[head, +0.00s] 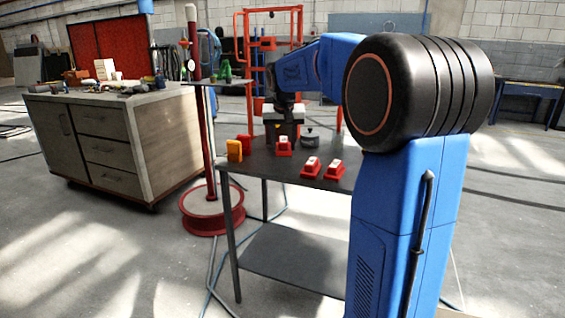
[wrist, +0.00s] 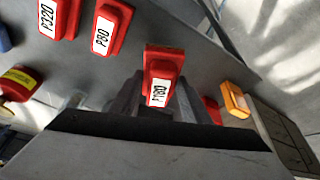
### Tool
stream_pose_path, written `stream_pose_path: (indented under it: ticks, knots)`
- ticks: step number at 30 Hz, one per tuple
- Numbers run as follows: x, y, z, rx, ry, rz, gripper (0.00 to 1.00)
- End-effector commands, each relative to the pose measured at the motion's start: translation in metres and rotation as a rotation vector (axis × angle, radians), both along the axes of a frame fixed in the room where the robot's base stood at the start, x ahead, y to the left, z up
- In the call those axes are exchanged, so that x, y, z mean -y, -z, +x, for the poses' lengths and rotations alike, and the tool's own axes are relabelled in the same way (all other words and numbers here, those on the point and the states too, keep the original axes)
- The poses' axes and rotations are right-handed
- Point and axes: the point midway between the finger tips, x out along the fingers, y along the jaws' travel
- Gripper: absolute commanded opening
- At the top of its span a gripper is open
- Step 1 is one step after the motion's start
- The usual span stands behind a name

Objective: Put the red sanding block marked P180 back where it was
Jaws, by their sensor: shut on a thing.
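The red sanding block marked P180 (wrist: 163,62) is between the fingers of my gripper (wrist: 150,95) in the wrist view, its white label facing the camera. In the head view a red block (head: 284,149) shows directly under my gripper (head: 284,136), at the small dark table's (head: 262,170) far side. My gripper is shut on the P180 block. I cannot tell whether its underside touches the tabletop. Two more red blocks, P320 (wrist: 58,14) and P80 (wrist: 108,30), lie apart from it on the table.
An orange-yellow block (head: 234,151) stands at the table's left corner with a red thing (head: 246,143) behind it. A red-based stand (head: 205,212) and a wooden cabinet (head: 110,140) are left of the table. The front-left tabletop is clear.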

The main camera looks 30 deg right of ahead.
Motion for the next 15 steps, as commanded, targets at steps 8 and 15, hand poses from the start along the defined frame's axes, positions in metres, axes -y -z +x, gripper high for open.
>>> stream_pose_path:
  ticks: [8,15]
  knots:
    - [0.0,0.029,0.0,0.001,0.001,0.001,0.25]
    - [0.0,0.053,0.0,0.0,0.0,0.001,0.25]
